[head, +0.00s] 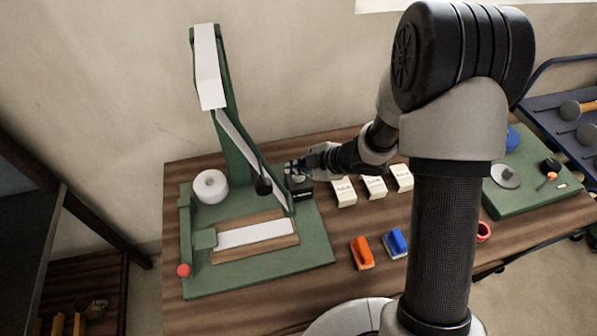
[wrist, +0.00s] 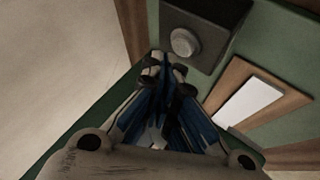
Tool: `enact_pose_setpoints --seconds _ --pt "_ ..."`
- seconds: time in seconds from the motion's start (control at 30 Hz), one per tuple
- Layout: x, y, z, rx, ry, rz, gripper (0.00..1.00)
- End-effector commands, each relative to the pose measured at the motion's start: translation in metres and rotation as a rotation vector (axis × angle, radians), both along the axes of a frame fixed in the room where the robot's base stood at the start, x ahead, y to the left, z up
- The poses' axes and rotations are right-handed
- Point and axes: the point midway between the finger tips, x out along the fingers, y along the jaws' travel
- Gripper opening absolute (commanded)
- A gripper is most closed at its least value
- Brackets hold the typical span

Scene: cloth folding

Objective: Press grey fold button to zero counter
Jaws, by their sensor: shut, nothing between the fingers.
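A black counter box (wrist: 215,25) with a round grey button (wrist: 185,42) on its face shows at the top of the wrist view. In the head view the box (head: 299,188) stands on the back right of the green folding machine base (head: 318,245). My gripper (wrist: 165,62) is shut and empty, its tips just short of the grey button and apart from it in the wrist view. In the head view my gripper (head: 292,168) is at the box's upper edge; whether it touches is not clear. The button is hidden there.
A white roll (head: 210,186) stands further left. Several cream boxes (head: 344,192), an orange stamp (head: 361,252) and a blue one (head: 395,243) lie to the right.

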Motion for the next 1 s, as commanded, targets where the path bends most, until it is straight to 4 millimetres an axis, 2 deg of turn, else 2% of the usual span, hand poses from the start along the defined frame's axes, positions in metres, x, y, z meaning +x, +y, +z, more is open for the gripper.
enact_pose_setpoints --seconds 0.4,0.83,1.0 --pt "0.0 0.0 0.004 0.0 0.0 0.0 0.0" --pt "0.0 0.0 0.046 0.0 0.0 0.0 0.0" --pt "0.0 0.0 0.053 0.0 0.0 0.0 0.0"
